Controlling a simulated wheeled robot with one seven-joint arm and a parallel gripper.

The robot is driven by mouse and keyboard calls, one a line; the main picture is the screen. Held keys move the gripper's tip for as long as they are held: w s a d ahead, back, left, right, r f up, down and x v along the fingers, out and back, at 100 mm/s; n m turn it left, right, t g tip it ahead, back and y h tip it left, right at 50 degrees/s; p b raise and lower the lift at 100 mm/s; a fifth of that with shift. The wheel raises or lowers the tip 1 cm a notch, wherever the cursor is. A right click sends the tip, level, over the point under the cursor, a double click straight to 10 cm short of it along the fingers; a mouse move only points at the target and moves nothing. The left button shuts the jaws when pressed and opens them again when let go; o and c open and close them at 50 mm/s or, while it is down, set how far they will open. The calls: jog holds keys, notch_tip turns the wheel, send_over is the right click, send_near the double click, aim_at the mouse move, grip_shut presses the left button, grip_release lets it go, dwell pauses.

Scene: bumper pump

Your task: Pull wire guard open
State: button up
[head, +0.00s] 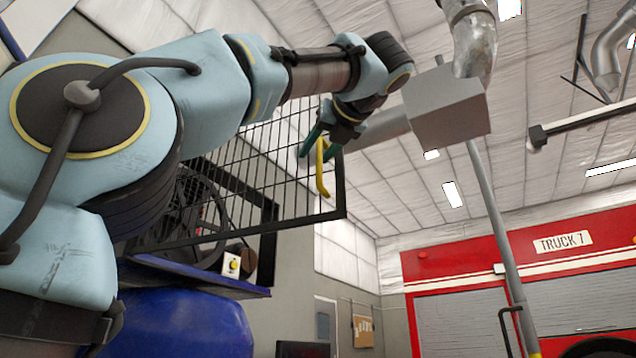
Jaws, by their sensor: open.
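The wire guard (262,172) is a black mesh panel in a dark frame, left of centre in the head view. Its right edge stands out past the opening behind it, so it looks swung partly away from that opening. A yellow handle (323,180) is on the guard near its right edge. My gripper (317,150), with green fingers, is open at the upper part of the handle. The fingers overlap the handle in the picture; I cannot tell whether they touch it. My arm hides the guard's left and upper parts.
Behind the mesh is a dark round fan or reel (192,215). A small box with a yellow button (232,264) sits below, above a blue body (185,325). A grey box (447,108) and pipe hang close right of my wrist. A red truck (530,260) stands further back.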

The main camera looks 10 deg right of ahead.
jog(key=s+d, duration=0.2)
jog(key=s, duration=0.8)
jog(key=shift+s, duration=0.3)
